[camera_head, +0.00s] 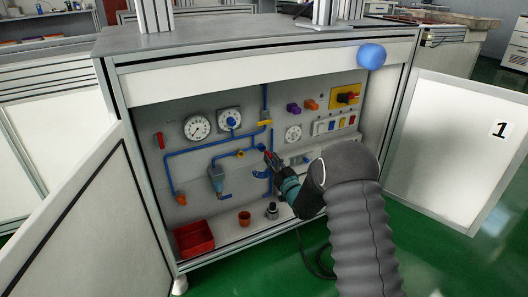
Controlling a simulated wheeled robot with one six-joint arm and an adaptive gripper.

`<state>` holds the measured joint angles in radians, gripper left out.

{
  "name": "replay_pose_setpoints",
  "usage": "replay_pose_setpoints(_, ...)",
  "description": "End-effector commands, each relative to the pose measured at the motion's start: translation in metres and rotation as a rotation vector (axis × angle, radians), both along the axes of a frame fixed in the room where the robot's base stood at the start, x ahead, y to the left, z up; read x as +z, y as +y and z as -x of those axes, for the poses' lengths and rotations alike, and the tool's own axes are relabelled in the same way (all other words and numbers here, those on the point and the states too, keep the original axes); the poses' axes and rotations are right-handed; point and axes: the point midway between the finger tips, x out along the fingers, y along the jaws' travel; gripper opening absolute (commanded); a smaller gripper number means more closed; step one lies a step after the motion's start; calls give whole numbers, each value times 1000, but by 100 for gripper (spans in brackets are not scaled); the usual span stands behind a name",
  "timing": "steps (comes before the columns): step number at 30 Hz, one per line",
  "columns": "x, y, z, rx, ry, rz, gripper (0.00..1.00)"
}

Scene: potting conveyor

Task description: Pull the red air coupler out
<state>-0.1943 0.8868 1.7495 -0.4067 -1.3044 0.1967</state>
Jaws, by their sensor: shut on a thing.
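My gripper (271,160) reaches into the open cabinet from the right and is shut at the panel. A small bit of red shows at its fingertips, which I take to be the red air coupler (268,155). The fingers hide most of it, so I cannot tell whether it is still seated in its fitting. A blue air line runs down the panel just beside the fingertips.
Open doors stand at left (75,215) and right (455,150). The panel carries gauges (197,128), blue pipes (210,148) and a yellow switch plate (346,96). A red bin (194,239), an orange cup (244,218) and a dark fitting (272,211) stand on the cabinet floor.

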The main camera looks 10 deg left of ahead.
Motion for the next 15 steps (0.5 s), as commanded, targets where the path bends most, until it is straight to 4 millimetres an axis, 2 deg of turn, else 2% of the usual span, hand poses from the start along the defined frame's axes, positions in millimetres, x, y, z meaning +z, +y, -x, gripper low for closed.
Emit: replay_pose_setpoints(15, 1, -3, 4, 0, -1, -1, 0)
